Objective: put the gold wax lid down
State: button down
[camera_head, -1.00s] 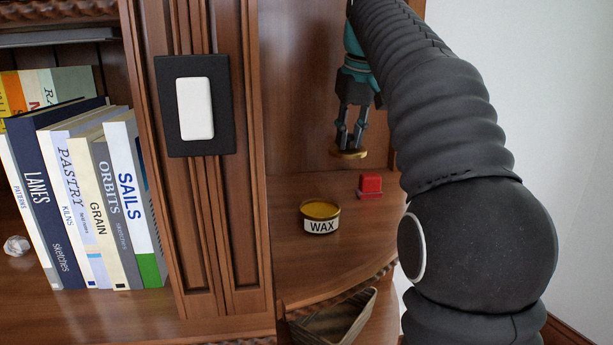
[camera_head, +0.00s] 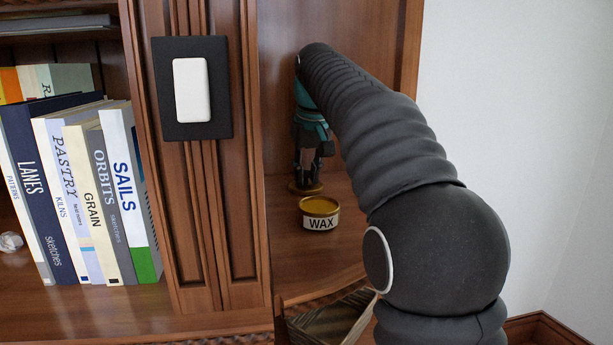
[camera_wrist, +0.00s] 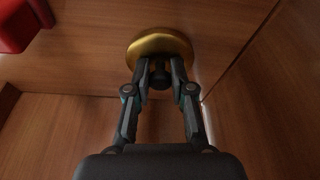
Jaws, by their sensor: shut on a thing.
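The gold wax lid (camera_head: 298,191) is a round gold disc just behind the open wax tin in the head view, low over the corner shelf. My gripper (camera_head: 308,178) is above it, pointing down, with its fingers shut on the lid's knob. In the wrist view the lid (camera_wrist: 160,42) lies beyond the fingertips (camera_wrist: 160,75), which hide part of it. I cannot tell whether the lid touches the shelf. The wax tin (camera_head: 320,222), labelled WAX, stands upright on the shelf with its gold-yellow contents showing.
The corner shelf (camera_head: 310,264) has bare wood in front of the tin. A red object (camera_wrist: 15,25) shows in the wrist view; my arm hides it in the head view. A carved post with a switch (camera_head: 192,88) and several books (camera_head: 100,200) are at left.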

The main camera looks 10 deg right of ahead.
aim_at(311, 189)
jog(key=shift+f, duration=0.15)
jog(key=c, duration=1)
grip_release()
jog(key=p+v, duration=0.2)
jog(key=v, duration=1)
